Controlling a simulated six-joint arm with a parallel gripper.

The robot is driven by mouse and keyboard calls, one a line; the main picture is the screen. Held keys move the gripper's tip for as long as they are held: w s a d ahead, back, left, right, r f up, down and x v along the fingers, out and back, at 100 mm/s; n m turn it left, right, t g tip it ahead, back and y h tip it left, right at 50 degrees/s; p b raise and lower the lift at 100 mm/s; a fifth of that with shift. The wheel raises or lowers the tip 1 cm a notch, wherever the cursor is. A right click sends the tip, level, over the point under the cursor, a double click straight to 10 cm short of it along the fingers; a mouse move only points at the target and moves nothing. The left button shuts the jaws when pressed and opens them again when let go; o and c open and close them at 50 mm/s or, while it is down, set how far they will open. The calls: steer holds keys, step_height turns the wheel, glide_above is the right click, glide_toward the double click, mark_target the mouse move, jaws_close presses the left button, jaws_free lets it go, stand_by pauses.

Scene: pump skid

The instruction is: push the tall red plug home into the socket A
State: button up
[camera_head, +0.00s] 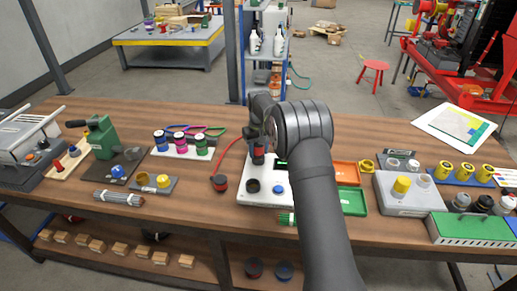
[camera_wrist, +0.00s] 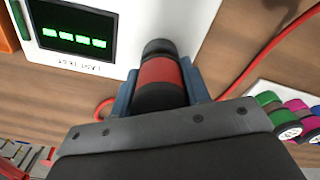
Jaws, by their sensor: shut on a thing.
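The tall red plug, a red cylinder with black ends, is held in my gripper (camera_head: 258,150). In the wrist view the plug (camera_wrist: 160,78) sits between the two blue-grey fingers (camera_wrist: 160,90), which press on its sides. In the head view the plug (camera_head: 258,158) is upright at the back of a white test box (camera_head: 245,196). A dark round socket (camera_head: 253,186) and a blue round part (camera_head: 279,189) show on the box top. I cannot read which socket is A, nor tell whether the plug's lower end is inside one.
A shorter red and black plug (camera_head: 220,183) with a red cable stands left of the box. Orange (camera_head: 343,172) and green (camera_head: 352,201) trays lie right of it, partly behind my arm. Cable spools (camera_head: 180,145) stand to the left. A grey block (camera_head: 410,196) stands further right.

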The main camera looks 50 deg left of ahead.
steer(key=shift+f, duration=0.6)
steer(key=o, duration=1.2)
steer(key=shift+d+f, duration=0.1)
steer(key=shift+w, duration=0.1)
step_height(320, 180, up, 18)
steer(key=shift+f, duration=0.2)
